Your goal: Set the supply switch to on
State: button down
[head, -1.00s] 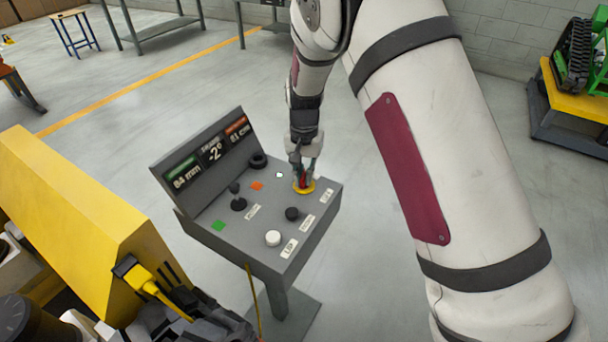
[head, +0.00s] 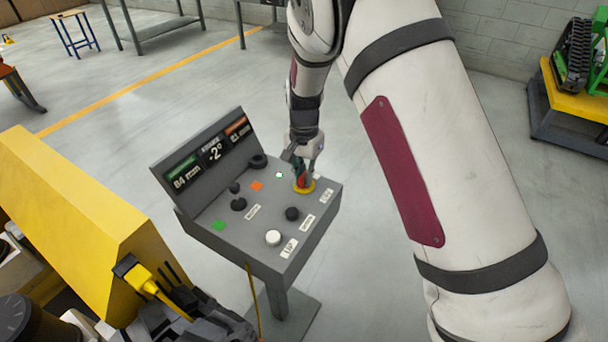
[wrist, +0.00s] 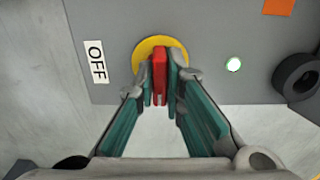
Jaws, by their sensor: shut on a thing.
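The supply switch has a red handle (wrist: 159,72) on a round yellow base (wrist: 148,45). It sits on the grey control console (head: 262,225), near the far right edge of its panel in the head view. My gripper (head: 302,178) reaches down onto the switch from above. In the wrist view its fingers are closed on both sides of the red handle. A white OFF label (wrist: 97,62) lies left of the yellow base in the wrist view. The fingers partly hide the handle, and its exact angle is hard to tell.
The console also carries a black joystick (head: 237,198), a black knob (head: 292,213), a white knob (head: 273,237), a black ring (head: 258,161) and a small white lamp (wrist: 234,65). A yellow cabinet (head: 75,215) stands left of it.

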jog(key=c, duration=1.7)
grip_release()
notch_tip(320, 180, up, 10)
jog(key=shift+r, duration=1.05)
